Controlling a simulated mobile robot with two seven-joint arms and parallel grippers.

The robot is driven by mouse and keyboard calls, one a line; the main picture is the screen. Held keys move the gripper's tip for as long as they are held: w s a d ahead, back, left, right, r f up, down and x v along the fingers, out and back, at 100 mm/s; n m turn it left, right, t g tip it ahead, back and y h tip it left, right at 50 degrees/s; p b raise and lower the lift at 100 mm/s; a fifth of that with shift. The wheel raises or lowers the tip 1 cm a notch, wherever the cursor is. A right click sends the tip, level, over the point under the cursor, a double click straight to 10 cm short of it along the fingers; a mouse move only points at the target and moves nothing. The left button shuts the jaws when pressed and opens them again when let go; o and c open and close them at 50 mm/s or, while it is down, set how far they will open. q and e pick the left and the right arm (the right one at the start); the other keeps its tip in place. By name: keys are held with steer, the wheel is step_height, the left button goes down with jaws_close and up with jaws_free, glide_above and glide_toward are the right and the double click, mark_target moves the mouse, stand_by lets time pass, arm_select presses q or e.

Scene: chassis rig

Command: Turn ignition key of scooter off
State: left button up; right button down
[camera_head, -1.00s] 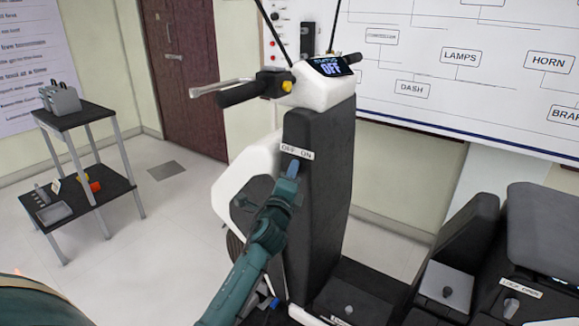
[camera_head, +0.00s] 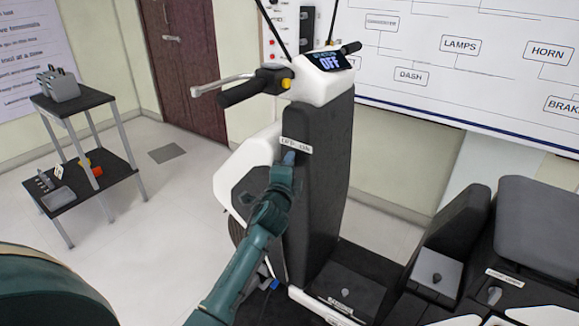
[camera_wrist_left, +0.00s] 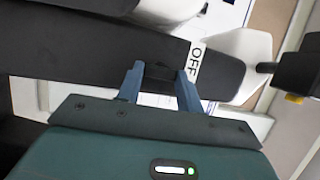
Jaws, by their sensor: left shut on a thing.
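The scooter (camera_head: 322,165) stands in the middle of the head view, with a black front panel and white trim. A white OFF/ON label (camera_head: 296,144) is on the panel, just above my left gripper (camera_head: 288,158). My left gripper is shut on the ignition key at the panel, below that label. In the left wrist view, the fingers (camera_wrist_left: 160,78) sit either side of a small dark part, the ignition key (camera_wrist_left: 160,70), beside the OFF lettering. The key is mostly hidden in the head view. My right gripper is not in view.
A black handlebar grip with a brake lever (camera_head: 240,93) juts out left above my arm. A two-tier stand (camera_head: 100,100) with small items is at the left. Clear floor lies between stand and scooter.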

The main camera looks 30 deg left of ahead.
arm_select(q)
steer(key=o, duration=1)
steer(key=b+v, duration=0.1)
steer(key=v, duration=1.2)
steer(key=shift+s, duration=0.1)
steer(key=s+d+f+n+g+h, duration=0.2)
steer(key=s+d+f+n, duration=0.2)
steer(key=s+f, duration=0.3)
steer(key=s+d+f+n+g+h, duration=0.2)
steer(key=s+d+f+n+h, duration=0.1)
steer(key=s+f, duration=0.4)
steer(key=s+d+f+n+g+h, duration=0.2)
steer(key=s+d+f+n+g, duration=0.1)
steer(key=s+d+f+n, duration=0.2)
steer(key=shift+s+f+h, duration=0.1)
steer(key=shift+s+f, duration=0.3)
steer(key=shift+f, duration=0.35)
steer(key=shift+s+f+h, duration=0.1)
steer(key=shift+s+f, duration=0.3)
steer(key=shift+f, duration=0.3)
steer(key=shift+s+f+h, duration=0.1)
steer(key=shift+s+f, duration=0.3)
steer(key=shift+f, duration=0.35)
